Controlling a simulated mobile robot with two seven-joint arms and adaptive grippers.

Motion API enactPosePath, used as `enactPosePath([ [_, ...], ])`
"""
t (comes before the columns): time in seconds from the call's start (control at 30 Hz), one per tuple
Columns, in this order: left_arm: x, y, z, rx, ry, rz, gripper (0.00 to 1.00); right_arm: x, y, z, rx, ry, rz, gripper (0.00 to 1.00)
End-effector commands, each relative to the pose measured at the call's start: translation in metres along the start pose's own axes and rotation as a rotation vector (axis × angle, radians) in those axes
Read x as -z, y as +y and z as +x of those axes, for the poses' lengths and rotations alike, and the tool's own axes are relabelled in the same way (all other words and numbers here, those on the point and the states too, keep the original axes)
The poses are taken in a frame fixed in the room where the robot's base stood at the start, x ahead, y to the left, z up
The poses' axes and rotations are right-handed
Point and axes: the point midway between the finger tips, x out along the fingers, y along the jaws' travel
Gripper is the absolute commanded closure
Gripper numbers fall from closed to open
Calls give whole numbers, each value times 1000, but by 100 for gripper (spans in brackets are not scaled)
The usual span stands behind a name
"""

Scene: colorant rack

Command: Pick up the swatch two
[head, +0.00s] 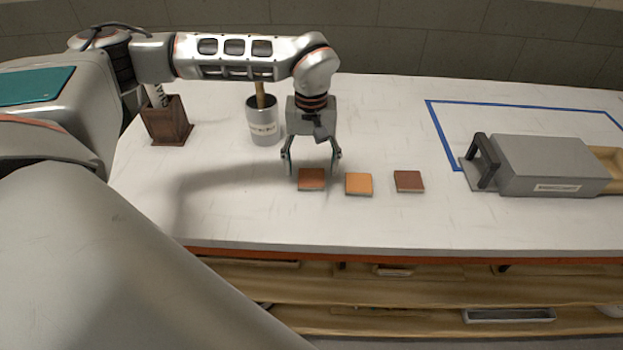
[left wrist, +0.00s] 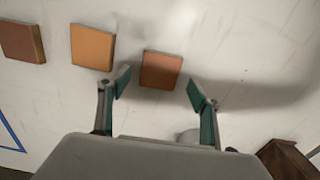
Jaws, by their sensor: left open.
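Three square swatches lie in a row on the white table: a reddish-brown one (head: 311,180), an orange one (head: 359,184) and a dark brown one (head: 408,181). No number shows on them, so I cannot tell which is swatch two. My left gripper (head: 313,169) is open and points down above the reddish-brown swatch. In the left wrist view this swatch (left wrist: 160,70) appears between and slightly beyond the open fingertips (left wrist: 158,88), with nothing held. The orange swatch (left wrist: 92,47) and dark brown swatch (left wrist: 22,43) are left of it there. My right gripper is out of view.
A metal can (head: 263,128) with a stick in it and a dark wooden holder (head: 167,125) stand behind and left of the gripper. A grey box with a black handle (head: 548,167) sits at right by blue tape (head: 440,128). The table front is clear.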

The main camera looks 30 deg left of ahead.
Motion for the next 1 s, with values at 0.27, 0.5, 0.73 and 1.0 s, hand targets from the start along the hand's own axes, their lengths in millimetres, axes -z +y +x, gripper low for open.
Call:
enactPosePath([
  [0.27, 0, 0, 22, -1, 0, 0, 36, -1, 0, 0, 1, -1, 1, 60],
  [0.5, 0, 1, 22, -2, 0, 0, 52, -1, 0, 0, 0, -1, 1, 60],
  [0.73, 0, 1, 22, -2, 0, 0, 74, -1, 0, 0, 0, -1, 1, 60],
  [1.0, 0, 1, 19, -2, 1, 0, 74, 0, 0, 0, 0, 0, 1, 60],
])
